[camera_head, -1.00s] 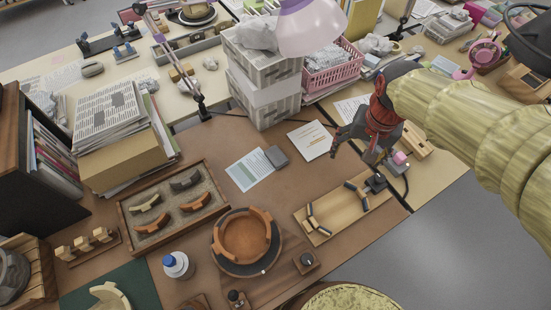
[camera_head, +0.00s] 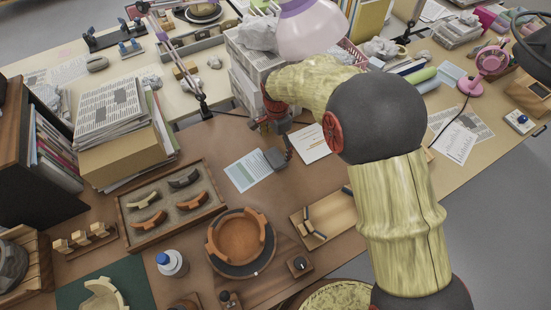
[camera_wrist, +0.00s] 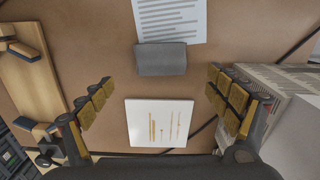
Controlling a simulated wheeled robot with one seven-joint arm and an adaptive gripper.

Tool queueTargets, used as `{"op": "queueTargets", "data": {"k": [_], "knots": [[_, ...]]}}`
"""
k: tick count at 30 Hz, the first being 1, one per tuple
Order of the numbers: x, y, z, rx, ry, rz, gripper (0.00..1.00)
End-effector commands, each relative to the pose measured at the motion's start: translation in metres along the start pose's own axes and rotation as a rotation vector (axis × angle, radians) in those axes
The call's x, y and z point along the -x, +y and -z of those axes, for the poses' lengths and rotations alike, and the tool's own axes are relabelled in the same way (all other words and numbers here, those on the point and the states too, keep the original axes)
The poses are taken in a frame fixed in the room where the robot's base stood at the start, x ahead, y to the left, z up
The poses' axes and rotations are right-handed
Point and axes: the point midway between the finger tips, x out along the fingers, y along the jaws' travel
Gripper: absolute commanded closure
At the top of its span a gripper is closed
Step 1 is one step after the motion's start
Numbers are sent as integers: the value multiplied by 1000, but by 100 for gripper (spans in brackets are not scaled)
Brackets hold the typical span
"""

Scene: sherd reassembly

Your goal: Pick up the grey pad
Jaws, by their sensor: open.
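The grey pad (camera_wrist: 162,59) is a small dark grey block lying flat on the brown table. In the wrist view it lies between and beyond the two fingers, overlapping the lower edge of a printed sheet (camera_wrist: 170,20). In the head view the pad (camera_head: 275,157) shows beside my gripper (camera_head: 272,136), which partly covers that area. My gripper also shows in the wrist view (camera_wrist: 160,103), its yellow-padded fingers wide apart and empty. The fingers appear to be above the table and not touching the pad.
A white card with orange marks (camera_wrist: 160,123) lies close to the pad. White stacked crates (camera_head: 243,70) stand behind my gripper. A wooden tray with clips (camera_head: 325,217) lies to the right, and a turntable with a brown bowl (camera_head: 240,238) is in front.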

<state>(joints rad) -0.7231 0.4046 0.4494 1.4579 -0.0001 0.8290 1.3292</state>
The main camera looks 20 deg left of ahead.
Motion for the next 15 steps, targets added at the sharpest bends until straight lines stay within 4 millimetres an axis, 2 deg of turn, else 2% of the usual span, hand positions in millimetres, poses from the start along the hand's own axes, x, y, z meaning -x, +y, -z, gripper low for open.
{"op": "queueTargets", "data": {"k": [3,10,15], "knots": [[-16,0,0,-1,-1,-2,11],[-34,0,-2,1,0,-2,11],[-60,-1,-5,2,-1,-3,11]]}}
